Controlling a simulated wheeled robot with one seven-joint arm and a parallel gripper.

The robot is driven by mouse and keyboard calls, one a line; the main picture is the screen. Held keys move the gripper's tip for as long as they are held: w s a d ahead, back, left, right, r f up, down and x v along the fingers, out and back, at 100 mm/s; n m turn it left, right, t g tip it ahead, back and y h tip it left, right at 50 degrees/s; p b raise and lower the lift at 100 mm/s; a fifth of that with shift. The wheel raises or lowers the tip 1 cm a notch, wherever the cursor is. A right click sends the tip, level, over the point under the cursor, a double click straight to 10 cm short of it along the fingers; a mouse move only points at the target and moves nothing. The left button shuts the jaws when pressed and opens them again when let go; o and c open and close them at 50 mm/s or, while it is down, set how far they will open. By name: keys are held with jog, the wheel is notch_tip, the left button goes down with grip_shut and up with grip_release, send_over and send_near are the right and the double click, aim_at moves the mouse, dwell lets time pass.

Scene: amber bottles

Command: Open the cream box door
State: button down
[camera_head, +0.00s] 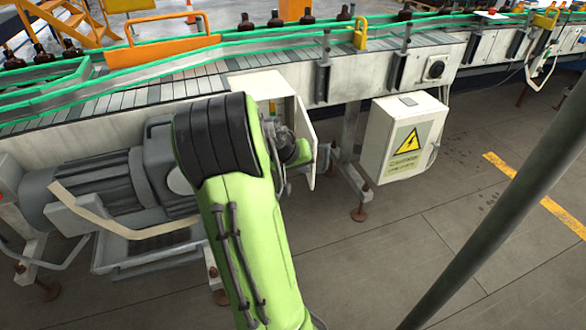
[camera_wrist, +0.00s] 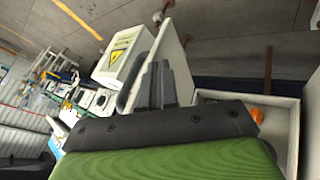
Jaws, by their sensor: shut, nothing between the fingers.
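The cream box (camera_head: 258,86) sits under the conveyor, largely hidden behind my green arm in the head view. Its door (camera_head: 301,135) stands swung out from the box, seen nearly edge-on. In the wrist view the door (camera_wrist: 177,65) is a pale panel just beyond my fingers, and the open box (camera_wrist: 289,120) shows at the right with a small orange part inside. My gripper (camera_wrist: 158,82) is shut and empty, its fingertips close to the door; I cannot tell whether they touch it. In the head view my wrist hides the fingers.
A second cream box (camera_head: 400,140) with a yellow warning sign hangs to the right. A grey motor (camera_head: 95,185) stands to the left. The conveyor (camera_head: 290,85) runs above, with amber bottles behind. A dark pole (camera_head: 500,220) crosses the right side. The floor in front is clear.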

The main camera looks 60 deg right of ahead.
jog(key=s+d, duration=0.5)
jog(key=s, duration=0.1)
jog(key=shift+s+d, duration=0.15)
jog(key=shift+s, duration=0.15)
dwell(0.3)
